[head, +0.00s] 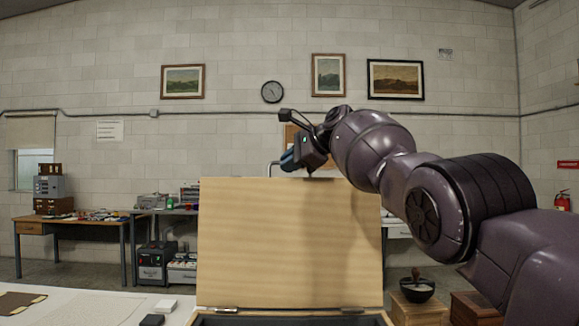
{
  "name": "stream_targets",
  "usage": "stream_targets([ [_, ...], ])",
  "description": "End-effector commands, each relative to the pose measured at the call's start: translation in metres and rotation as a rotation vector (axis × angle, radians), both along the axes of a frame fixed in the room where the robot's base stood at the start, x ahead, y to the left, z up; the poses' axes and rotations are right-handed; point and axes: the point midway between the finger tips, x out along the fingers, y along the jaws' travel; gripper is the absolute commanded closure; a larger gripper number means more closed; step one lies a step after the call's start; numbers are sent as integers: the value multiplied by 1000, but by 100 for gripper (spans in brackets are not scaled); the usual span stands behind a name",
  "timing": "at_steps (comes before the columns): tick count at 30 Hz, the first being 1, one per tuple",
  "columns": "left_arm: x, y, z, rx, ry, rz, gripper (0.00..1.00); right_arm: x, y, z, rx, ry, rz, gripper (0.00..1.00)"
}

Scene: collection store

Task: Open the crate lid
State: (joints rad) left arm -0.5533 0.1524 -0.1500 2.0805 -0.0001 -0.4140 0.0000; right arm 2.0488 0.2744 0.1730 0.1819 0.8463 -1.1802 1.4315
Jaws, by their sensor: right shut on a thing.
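The wooden crate lid (285,245) stands upright in the middle of the head view, hinged along its lower edge to the crate (205,318). Two metal hinges show at the bottom of the lid. Only the crate's rim and a dark strip of its inside show at the bottom edge of the picture. My right gripper (296,164) is at the lid's top edge, right of its middle, and is shut on the lid. Its fingertips are partly hidden. My left gripper is not in view.
A white table surface (85,305) lies left of the crate, with a small white block (166,306) and a dark block (152,320). A dark bowl (416,289) sits on a wooden box (418,312) at the right. Desks with equipment stand by the back wall.

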Motion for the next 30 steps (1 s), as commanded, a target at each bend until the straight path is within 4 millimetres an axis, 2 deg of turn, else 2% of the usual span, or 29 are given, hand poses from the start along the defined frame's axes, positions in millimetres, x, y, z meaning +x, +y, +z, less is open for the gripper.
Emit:
stream_targets([
  [1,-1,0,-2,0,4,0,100,2,-1,-8,-10,14,2,100],
  [16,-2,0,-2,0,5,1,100,1,-1,-10,-11,28,2,100],
  [17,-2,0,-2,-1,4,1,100,1,-1,-10,-10,27,1,85],
  [21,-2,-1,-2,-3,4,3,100,1,-1,-9,-8,26,1,64],
  [30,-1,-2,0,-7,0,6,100,0,-1,-7,-6,26,0,64],
])
